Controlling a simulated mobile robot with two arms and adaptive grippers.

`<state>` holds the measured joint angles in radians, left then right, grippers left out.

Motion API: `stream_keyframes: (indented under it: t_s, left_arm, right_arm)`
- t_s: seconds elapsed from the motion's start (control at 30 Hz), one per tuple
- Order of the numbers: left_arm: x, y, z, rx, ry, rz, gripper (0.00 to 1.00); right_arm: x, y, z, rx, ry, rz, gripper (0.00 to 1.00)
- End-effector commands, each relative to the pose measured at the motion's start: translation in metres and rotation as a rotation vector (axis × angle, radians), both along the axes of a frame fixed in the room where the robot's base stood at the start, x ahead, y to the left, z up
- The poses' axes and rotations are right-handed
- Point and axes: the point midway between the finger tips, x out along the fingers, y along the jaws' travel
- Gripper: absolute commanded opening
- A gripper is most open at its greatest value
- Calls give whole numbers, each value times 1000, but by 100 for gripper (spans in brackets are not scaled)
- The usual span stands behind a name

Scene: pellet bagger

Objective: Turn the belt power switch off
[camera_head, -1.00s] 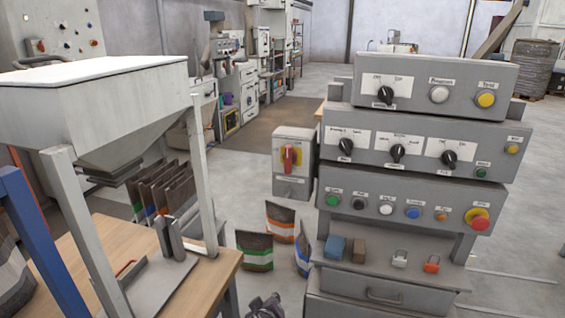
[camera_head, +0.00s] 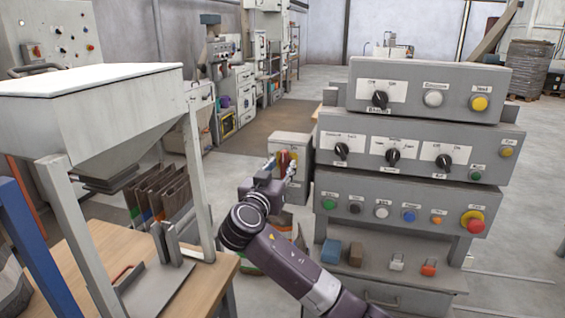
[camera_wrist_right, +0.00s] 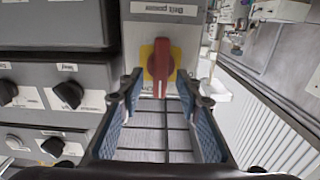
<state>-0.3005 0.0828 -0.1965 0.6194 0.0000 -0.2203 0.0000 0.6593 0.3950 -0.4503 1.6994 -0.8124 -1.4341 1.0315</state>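The belt power switch is a grey box (camera_head: 291,148) left of the control panels, with a yellow plate and a red handle. The wrist view shows its label, yellow plate (camera_wrist_right: 146,52) and red handle (camera_wrist_right: 160,62), which runs up and down the picture. My right gripper (camera_head: 268,172) is in front of the box and partly covers the switch in the head view. In the wrist view the right gripper (camera_wrist_right: 160,88) is open, its fingers apart on either side of the handle's lower part. Whether they touch it is unclear. My left gripper is out of view.
Stacked control panels (camera_head: 415,150) with knobs and buttons stand close on the right. A hopper (camera_head: 95,110) over a wooden table (camera_head: 205,280) stands left. Bags on the floor are partly hidden behind my right arm.

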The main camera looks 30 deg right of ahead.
Motion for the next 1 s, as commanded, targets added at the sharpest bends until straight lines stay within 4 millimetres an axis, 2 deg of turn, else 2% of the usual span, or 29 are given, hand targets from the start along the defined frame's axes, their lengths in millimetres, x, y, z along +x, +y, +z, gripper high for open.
stream_keyframes:
  t_s: [0.13,0.43,0.73,1.0]
  left_arm:
    - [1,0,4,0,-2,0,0]
    - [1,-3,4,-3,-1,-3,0]
    - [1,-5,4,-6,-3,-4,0]
    - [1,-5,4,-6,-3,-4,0]
  right_arm:
    - [9,-10,1,-1,2,0,32]
    - [11,-12,-1,1,1,2,32]
    - [11,-12,-1,1,1,1,0]
    - [11,-12,-1,-5,9,1,0]
